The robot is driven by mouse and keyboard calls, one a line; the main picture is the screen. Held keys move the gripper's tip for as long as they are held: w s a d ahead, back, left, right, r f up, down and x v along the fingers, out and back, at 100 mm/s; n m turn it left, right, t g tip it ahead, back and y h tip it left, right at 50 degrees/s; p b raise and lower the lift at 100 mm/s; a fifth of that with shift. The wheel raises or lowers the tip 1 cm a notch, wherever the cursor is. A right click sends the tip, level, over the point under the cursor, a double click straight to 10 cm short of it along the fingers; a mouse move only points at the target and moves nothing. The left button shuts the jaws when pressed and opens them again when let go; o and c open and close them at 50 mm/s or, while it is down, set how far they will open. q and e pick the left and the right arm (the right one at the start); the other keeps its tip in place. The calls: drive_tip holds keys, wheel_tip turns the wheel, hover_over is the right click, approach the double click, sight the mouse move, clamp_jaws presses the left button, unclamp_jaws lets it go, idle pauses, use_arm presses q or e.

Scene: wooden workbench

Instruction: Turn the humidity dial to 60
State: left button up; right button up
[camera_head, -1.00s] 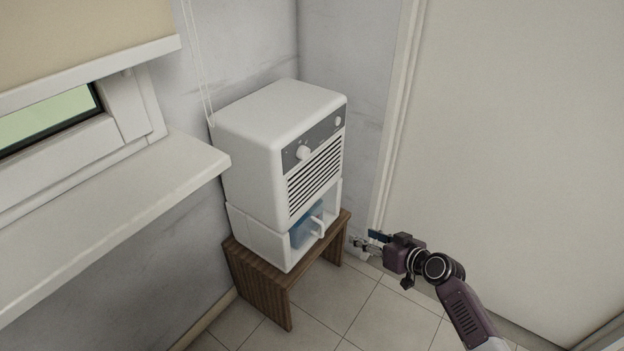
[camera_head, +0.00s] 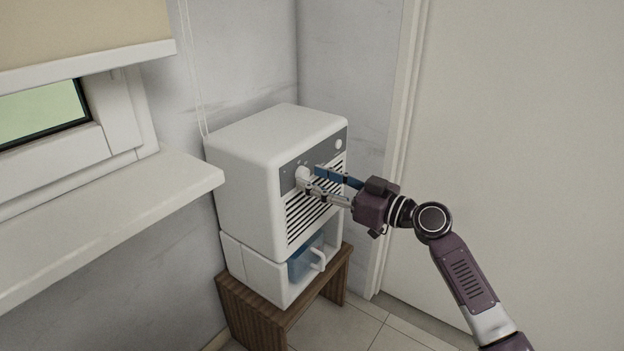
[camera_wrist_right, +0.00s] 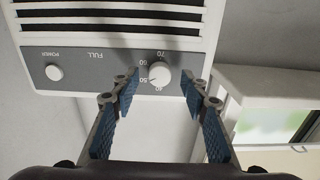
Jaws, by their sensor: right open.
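The white dehumidifier (camera_head: 262,140) has a dark grey control panel with a round white humidity dial (camera_head: 303,174). In the right wrist view, which shows the panel upside down, the dial (camera_wrist_right: 160,74) has the numbers 40, 50, 60 and 70 beside it. A small mark shows on the dial near the 50 side, but its exact setting is hard to read. My right gripper (camera_head: 312,178) is open at the panel. In the right wrist view, its blue-padded fingers (camera_wrist_right: 160,90) are on either side of the dial, with gaps. My left gripper is not in view.
A white power knob (camera_wrist_right: 54,72) sits on the same panel, with a FULL label between. Below are a slatted vent and a blue water tank (camera_head: 306,262). A brown wooden stand (camera_head: 252,312) carries the unit. A window sill (camera_head: 110,225) juts out at left.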

drive_tip(key=shift+w+a, duration=0.45)
drive_tip(key=shift+a, duration=0.1)
clamp_jaws()
